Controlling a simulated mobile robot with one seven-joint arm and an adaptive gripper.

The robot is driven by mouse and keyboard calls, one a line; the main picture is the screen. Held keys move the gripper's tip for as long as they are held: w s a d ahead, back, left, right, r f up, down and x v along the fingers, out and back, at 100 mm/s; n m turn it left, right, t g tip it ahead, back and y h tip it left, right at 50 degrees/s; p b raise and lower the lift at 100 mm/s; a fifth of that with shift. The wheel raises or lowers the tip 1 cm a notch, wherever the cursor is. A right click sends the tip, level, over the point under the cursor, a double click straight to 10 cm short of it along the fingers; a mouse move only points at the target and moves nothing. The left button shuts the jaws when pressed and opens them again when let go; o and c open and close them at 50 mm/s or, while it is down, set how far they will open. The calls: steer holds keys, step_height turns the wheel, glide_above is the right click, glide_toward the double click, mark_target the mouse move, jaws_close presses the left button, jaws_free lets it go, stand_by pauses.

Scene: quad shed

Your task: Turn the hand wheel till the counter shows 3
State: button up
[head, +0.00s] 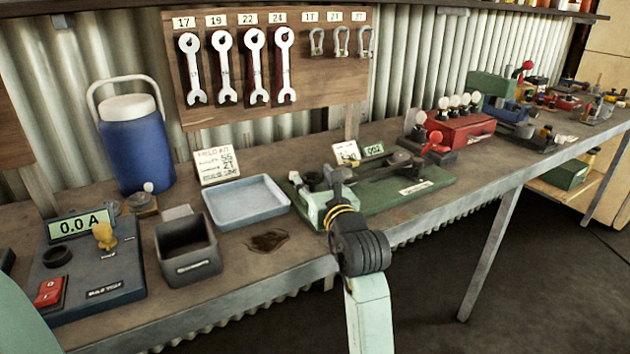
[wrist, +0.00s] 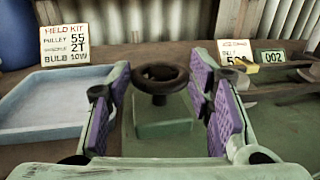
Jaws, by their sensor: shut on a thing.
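The dark round hand wheel (wrist: 160,74) stands on a green block in the wrist view, between the purple-padded fingers of my gripper (wrist: 161,78). My gripper is shut on the wheel, a finger at each side of its rim. In the head view my gripper (head: 328,190) is at the left end of the green board (head: 432,183), and it and my arm hide much of the wheel. The counter (wrist: 285,57) reads 002 in the wrist view. It also shows in the head view (head: 373,149), behind the board.
A pale blue tray (head: 246,203) lies left of the board, with a white note card (head: 213,165) behind it. A dark open box (head: 188,252) and a meter unit (head: 88,270) stand farther left. A red box (head: 460,130) stands to the right.

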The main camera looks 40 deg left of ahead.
steer(key=shift+g, duration=0.3)
steer(key=shift+w+d+n+g+y+b, duration=0.1)
steer(key=shift+w+n+g+y+b, duration=0.1)
steer(key=shift+n+g+y, duration=0.3)
steer(key=shift+w+d+n+g+y+b, duration=0.15)
steer(key=shift+n+g+y, duration=0.15)
steer(key=shift+n+g, duration=0.25)
steer(key=n+g+b, duration=0.1)
steer(key=n+g+y+b, duration=0.1)
steer(key=g, duration=0.1)
steer(key=n+g+b, duration=0.1)
steer(key=g, duration=0.1)
steer(key=shift+w+f, duration=0.2)
steer(key=shift+w, duration=0.15)
steer(key=shift+w+r+n+g+b, duration=0.15)
steer(key=shift+n+g+b, duration=0.9)
steer(key=shift+g, duration=0.65)
steer(key=shift+w+n+g+b, duration=0.15)
steer(key=shift+n+g+b, duration=0.65)
steer(key=shift+n+g, duration=0.65)
steer(key=shift+g, duration=0.4)
steer(key=o, duration=1.2)
steer(key=shift+a, duration=0.1)
steer(key=shift+c, duration=0.2)
